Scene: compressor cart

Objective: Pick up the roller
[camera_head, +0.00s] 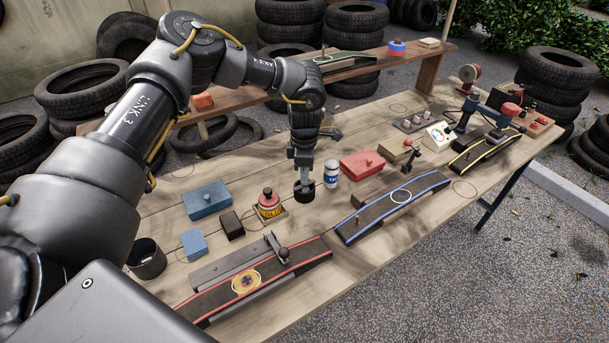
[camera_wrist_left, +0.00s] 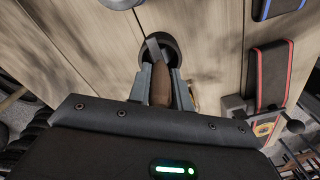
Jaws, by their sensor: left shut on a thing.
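My left gripper (camera_head: 304,168) points down over the middle of the table. It is shut on the brown handle of what appears to be the roller; the handle shows between the fingers in the left wrist view (camera_wrist_left: 160,85). The handle's far end, with a grey metal part, reaches into or over a dark round holder (camera_wrist_left: 171,45). This black holder (camera_head: 304,192) stands on the wood under the gripper in the head view. Whether the roller is clear of it I cannot tell. The fingers hide most of the roller. My right gripper is not in view.
A blue-and-white can (camera_head: 331,174) stands close right of the gripper. A red box (camera_head: 362,163) and blue-edged track (camera_head: 393,207) lie right; a red-edged track (camera_head: 290,268) lies in front.

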